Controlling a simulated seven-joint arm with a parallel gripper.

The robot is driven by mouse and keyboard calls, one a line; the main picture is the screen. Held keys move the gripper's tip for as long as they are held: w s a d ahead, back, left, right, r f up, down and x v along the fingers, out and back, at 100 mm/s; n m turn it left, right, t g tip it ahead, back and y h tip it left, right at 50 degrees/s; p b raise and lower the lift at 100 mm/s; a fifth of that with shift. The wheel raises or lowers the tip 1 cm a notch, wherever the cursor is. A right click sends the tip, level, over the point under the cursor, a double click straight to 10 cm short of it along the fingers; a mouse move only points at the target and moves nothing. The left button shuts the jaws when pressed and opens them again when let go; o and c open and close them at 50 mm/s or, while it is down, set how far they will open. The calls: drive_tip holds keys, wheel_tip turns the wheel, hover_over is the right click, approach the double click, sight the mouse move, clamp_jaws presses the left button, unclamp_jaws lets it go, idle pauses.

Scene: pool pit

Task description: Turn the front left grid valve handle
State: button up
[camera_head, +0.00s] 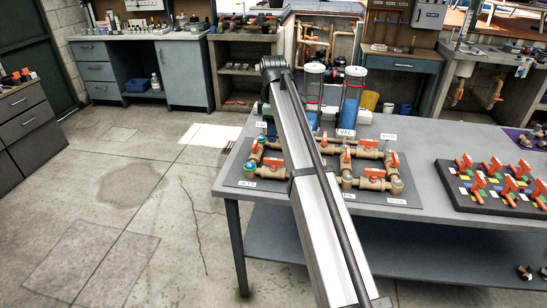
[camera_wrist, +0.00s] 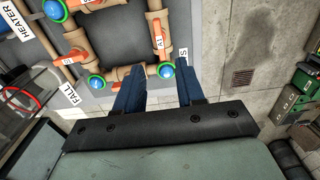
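In the head view, a dark board (camera_head: 232,177) on the table carries a grid of copper-coloured pipes with several orange-red valve handles. The front left handle (camera_head: 273,163) stands near a corner with a green-ringed blue cap (camera_head: 250,166). My arm crosses the middle of the grid and hides part of it; my gripper cannot be made out there. In the wrist view, my gripper (camera_wrist: 160,72) has its two blue fingers apart with nothing between them. The fingers reach the grid's edge, near a blue cap. Orange handles (camera_wrist: 159,37) show beyond; I cannot tell which is the front left one.
White labels mark the board. Two clear cylinders (camera_head: 353,97) with blue parts stand behind the grid. A second board (camera_head: 450,195) with orange handles lies to the right on the grey table (camera_head: 430,140). The concrete floor left of the table is open.

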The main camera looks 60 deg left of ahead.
sight(274, 159)
wheel_tip(274, 159, down, 10)
drive_tip(key=shift+f, duration=0.2)
idle(0.4)
clamp_jaws()
